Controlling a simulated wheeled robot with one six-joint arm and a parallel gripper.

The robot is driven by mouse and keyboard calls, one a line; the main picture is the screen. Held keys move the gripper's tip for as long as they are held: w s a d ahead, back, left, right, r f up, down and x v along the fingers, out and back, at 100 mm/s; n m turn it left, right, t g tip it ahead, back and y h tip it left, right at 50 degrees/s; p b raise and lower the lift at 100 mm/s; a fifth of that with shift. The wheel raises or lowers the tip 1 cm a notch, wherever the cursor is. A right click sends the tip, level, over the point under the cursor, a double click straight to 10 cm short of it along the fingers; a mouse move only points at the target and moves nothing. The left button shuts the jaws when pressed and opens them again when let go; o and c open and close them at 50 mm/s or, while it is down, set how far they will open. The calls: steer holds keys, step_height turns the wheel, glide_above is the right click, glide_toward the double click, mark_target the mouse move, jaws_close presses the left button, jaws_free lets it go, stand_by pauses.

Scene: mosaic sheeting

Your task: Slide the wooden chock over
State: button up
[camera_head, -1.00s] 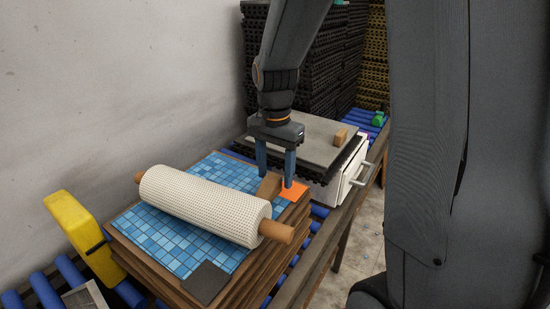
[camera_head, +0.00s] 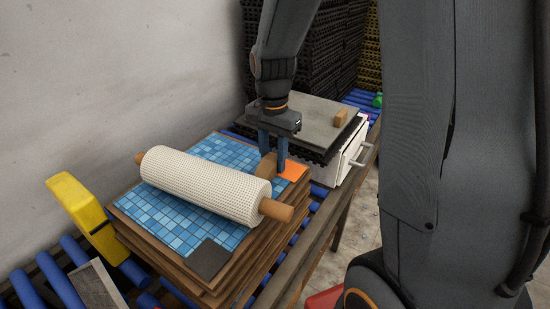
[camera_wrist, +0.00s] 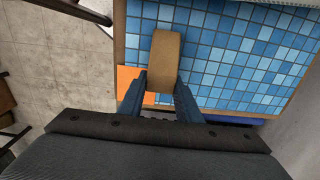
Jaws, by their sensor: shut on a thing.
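The wooden chock (camera_head: 267,165) is a tan wedge on the blue mosaic sheet (camera_head: 170,226), by the orange square (camera_head: 293,172) and close to the perforated white roller (camera_head: 205,183) with wooden handles. My gripper (camera_head: 272,164) reaches down to it from behind, its blue fingers on either side. In the wrist view the chock (camera_wrist: 165,58) stands out ahead of the fingers, with its near end between them, and my gripper (camera_wrist: 160,90) is shut on it.
A dark grey square (camera_head: 208,258) lies on the sheet's front corner. The sheet tops a stack of wooden boards. A yellow part (camera_head: 82,214) stands at left. Behind is a white box (camera_head: 345,160) with a grey top carrying a small wooden block (camera_head: 341,117). A wall borders the left.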

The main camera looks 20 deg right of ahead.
steer(key=shift+w+a+p, duration=0.2)
steer(key=shift+w+a, duration=0.05)
steer(key=shift+a, duration=1)
steer(key=shift+w+a+p, duration=0.2)
steer(key=shift+w+a, duration=0.1)
steer(key=shift+a, duration=0.95)
steer(key=shift+w+a+p, duration=0.2)
steer(key=shift+w+a, duration=0.05)
steer(key=shift+a, duration=1)
steer(key=o, duration=1.1)
